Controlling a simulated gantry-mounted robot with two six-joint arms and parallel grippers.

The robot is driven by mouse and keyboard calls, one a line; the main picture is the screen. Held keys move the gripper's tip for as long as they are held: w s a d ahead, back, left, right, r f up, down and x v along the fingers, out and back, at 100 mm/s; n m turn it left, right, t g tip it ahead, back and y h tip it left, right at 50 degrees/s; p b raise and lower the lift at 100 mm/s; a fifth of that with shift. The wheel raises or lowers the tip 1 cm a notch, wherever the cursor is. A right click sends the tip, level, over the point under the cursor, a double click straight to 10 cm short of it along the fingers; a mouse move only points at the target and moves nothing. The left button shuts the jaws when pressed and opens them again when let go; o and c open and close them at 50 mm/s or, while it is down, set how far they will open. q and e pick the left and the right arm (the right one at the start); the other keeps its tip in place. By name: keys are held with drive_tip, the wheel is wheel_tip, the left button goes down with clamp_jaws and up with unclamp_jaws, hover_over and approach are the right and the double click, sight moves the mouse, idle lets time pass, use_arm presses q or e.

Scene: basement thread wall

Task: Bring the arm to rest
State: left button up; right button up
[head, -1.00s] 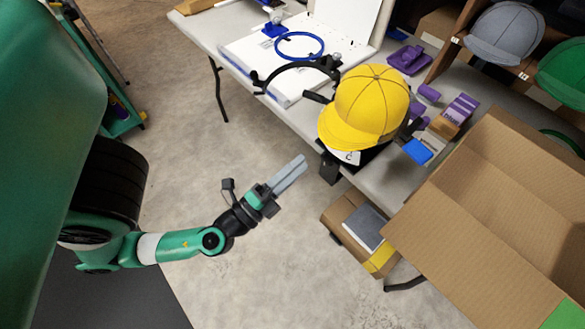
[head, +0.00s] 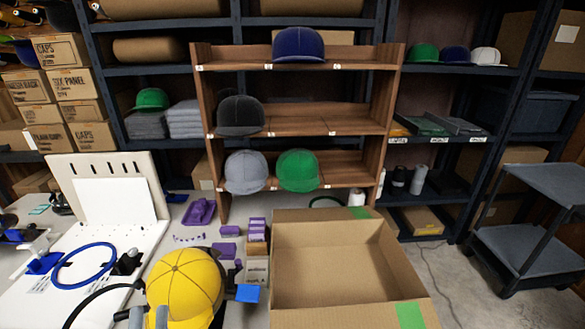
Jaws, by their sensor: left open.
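The tips of my left gripper (head: 149,318) show at the bottom edge of the head view as two grey fingers with a gap between them. They are open, and I see nothing held in them. They overlap the lower left of the yellow cap (head: 185,285) in the picture; I cannot tell whether they touch it. The rest of my left arm is below the frame. My right gripper is not in view.
An open cardboard box (head: 345,262) stands right of the cap. A blue hoop (head: 84,268) lies on a white board at left. Purple parts (head: 200,211) lie behind the cap. A wooden shelf (head: 297,118) holds several caps. A grey cart (head: 530,245) stands at right.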

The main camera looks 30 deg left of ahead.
use_arm(q)
drive_tip(key=w+d+r+n+t+p, duration=0.1)
drive_tip(key=w+r+n+p, duration=0.25)
drive_tip(key=r, duration=0.85)
drive_tip(key=w+d+r+n+t+p, duration=0.1)
drive_tip(key=w+r+n+p, duration=0.3)
drive_tip(key=r, duration=0.8)
drive_tip(key=r+n+t+p, duration=0.15)
drive_tip(key=r+n, duration=0.35)
drive_tip(key=r, duration=0.8)
drive_tip(key=d+r+m+t+h+p, duration=0.1)
drive_tip(key=d+r+m+t+h, duration=0.7)
drive_tip(key=d+h, duration=0.65)
wheel_tip(320, 180, up, 38)
drive_tip(key=a+g+h+p, duration=0.1)
drive_tip(key=a+h+p, duration=0.1)
drive_tip(key=p, duration=3.6)
drive_tip(key=shift+w+a+r+m+g+h, duration=0.25)
drive_tip(key=shift+w+m+g+h, duration=0.15)
drive_tip(key=shift+h, duration=0.35)
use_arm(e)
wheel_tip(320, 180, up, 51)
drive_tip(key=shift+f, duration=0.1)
